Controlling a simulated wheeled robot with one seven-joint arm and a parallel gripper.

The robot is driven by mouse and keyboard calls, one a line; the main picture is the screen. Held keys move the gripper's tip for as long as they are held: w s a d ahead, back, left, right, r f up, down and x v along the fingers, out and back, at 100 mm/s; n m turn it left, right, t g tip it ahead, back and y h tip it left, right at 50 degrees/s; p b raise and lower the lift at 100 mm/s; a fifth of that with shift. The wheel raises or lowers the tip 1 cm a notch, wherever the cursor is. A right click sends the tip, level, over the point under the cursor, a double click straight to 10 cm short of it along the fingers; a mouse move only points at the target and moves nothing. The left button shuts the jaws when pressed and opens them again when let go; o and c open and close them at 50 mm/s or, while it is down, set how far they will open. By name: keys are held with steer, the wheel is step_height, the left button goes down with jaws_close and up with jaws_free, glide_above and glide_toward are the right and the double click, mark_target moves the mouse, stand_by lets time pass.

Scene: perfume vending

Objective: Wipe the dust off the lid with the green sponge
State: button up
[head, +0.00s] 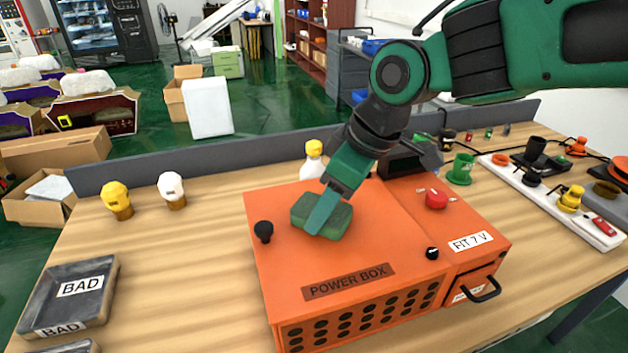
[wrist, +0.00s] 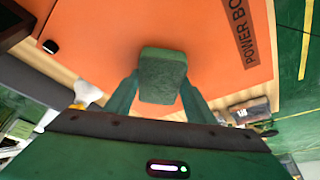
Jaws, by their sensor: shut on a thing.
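The green sponge (head: 321,216) is over the orange lid of the power box (head: 275,260), on its far half. My gripper (head: 330,208) is shut on the sponge. In the wrist view the sponge (wrist: 162,75) sits between my two green fingers (wrist: 160,95). The sponge looks to be at or just above the lid; I cannot tell whether it touches. The lid (wrist: 115,35) is plain orange, and I see no clear dust on it. The "POWER BOX" label (head: 348,281) is near the lid's front edge. The part of the lid under the sponge is hidden.
A black knob (head: 263,231) stands up at the lid's left side. A red button (head: 436,198) and black knob (head: 432,253) are on the right section. Bulbs (head: 116,199) and a tray marked BAD (head: 70,292) are on the left of the table. A grey partition (head: 240,151) runs behind.

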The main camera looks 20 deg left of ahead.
steer(key=shift+s+a+f, duration=0.1)
steer(key=shift+s+a, duration=0.2)
steer(key=shift+a, duration=0.1)
steer(key=shift+s+a, duration=0.15)
steer(key=shift+a, duration=0.15)
steer(key=shift+s+a+r, duration=0.1)
steer(key=shift+a+r, duration=0.05)
steer(key=shift+r, duration=0.65)
steer(key=shift+s+a+r, duration=0.1)
steer(key=shift+a+r, duration=0.05)
steer(key=shift+r, duration=3.15)
